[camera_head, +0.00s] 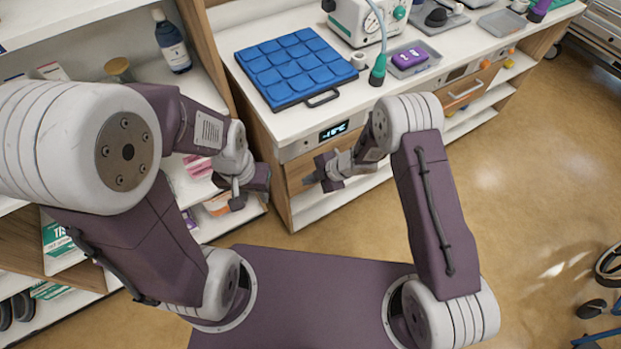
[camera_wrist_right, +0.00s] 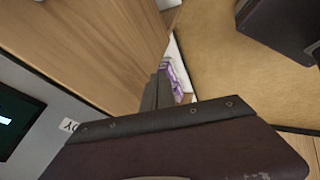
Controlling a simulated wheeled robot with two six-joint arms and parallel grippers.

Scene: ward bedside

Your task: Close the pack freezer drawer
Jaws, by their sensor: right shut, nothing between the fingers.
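The pack freezer drawer has a wooden front (camera_head: 298,172) below a grey strip with a lit temperature display (camera_head: 333,130). It looks nearly flush with the cabinet; my right arm hides part of it, so I cannot tell whether a gap remains. My right gripper (camera_head: 318,178) is shut and empty, close in front of the drawer front. In the right wrist view its fingers (camera_wrist_right: 157,92) lie alongside the wooden front (camera_wrist_right: 85,45); contact is unclear. My left gripper (camera_head: 243,192) is beside the cabinet's left end, and its finger opening is unclear.
The white counter (camera_head: 355,107) holds a blue pack tray (camera_head: 292,66), a medical device (camera_head: 365,20) and a grey tray (camera_head: 412,60) with a purple item. Shelves with bottles and boxes stand left. Another handled drawer (camera_head: 465,92) is further right. Open floor lies at right.

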